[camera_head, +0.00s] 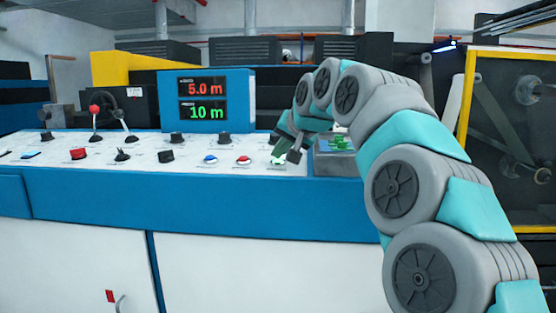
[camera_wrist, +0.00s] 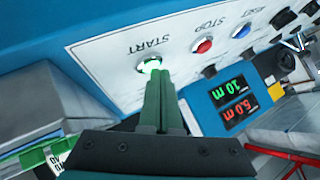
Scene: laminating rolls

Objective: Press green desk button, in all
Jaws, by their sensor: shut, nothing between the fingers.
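The green button (camera_wrist: 150,63), labelled START, is lit on the white top of the desk in the wrist view. It also shows in the head view (camera_head: 278,161), partly beside my gripper (camera_head: 285,156). My gripper (camera_wrist: 157,78) is shut, with its green fingers together and empty. The fingertips overlap the near edge of the button in the wrist view. They look to be at or just above it; I cannot tell whether they touch.
A blue button (camera_head: 210,159) and a red STOP button (camera_head: 243,160) sit left of the green one. A display box (camera_head: 240,88) reads 5.0 m and 10 m. A grey box with a green panel (camera_head: 338,144) stands close right of my gripper.

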